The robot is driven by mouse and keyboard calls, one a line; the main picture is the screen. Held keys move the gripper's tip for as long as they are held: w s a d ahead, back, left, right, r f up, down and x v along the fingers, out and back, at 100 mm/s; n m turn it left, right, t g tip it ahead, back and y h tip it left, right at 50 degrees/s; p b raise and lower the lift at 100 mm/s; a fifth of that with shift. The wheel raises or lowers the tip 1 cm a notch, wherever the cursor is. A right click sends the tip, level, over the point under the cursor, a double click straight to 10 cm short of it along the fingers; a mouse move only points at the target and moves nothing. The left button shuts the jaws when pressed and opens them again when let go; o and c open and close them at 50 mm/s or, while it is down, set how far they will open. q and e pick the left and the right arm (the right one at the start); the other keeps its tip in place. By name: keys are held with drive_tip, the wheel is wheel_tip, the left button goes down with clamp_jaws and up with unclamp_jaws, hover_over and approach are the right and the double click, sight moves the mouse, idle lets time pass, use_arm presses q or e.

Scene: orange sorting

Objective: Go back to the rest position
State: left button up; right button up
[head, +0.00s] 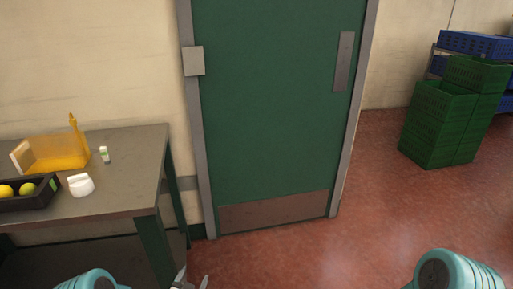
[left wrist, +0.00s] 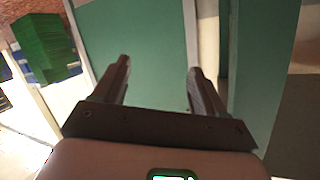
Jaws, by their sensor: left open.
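My left gripper (head: 190,281) shows at the bottom edge of the head view, low in front of the green door and right of the table. In the left wrist view, its two fingers (left wrist: 157,82) stand wide apart with nothing between them, so it is open and empty. The green door (head: 275,100) is behind the fingers and apart from them. At the bottom right of the head view only a teal joint of my right arm shows; the right gripper is out of view.
A dark table (head: 120,200) at left holds a black tray (head: 30,201) with yellow and greenish fruit, a translucent orange container (head: 62,152), a white object (head: 81,185) and a small bottle (head: 104,154). Green crates (head: 437,125) and blue crates (head: 477,44) stand right. The red floor (head: 345,220) between is clear.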

use_arm(q)
drive_tip(key=s+d+r+n+g+h+p, duration=0.1)
drive_tip(key=s+d+r+g+p, duration=0.35)
drive_tip(key=s+r, duration=0.3)
drive_tip(key=s+d+f+n+g+h, duration=0.1)
drive_tip(key=s+g, duration=0.4)
drive_tip(key=s, duration=0.7)
drive_tip(key=s+d+f+n+g+p, duration=0.1)
drive_tip(key=s+d+n+g, duration=0.2)
drive_tip(key=s, duration=0.9)
drive_tip(key=shift+s+f+n+g+h, duration=0.25)
drive_tip(key=shift+n+g+h, duration=0.15)
drive_tip(key=shift+n+g, duration=0.65)
drive_tip(key=shift+w, duration=0.1)
drive_tip(key=c, duration=0.5)
drive_tip(key=shift+c, duration=0.2)
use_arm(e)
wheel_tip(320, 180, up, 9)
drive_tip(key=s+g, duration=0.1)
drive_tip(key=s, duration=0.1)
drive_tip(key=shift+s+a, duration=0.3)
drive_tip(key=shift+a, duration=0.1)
use_arm(q)
drive_tip(key=shift+a, duration=0.1)
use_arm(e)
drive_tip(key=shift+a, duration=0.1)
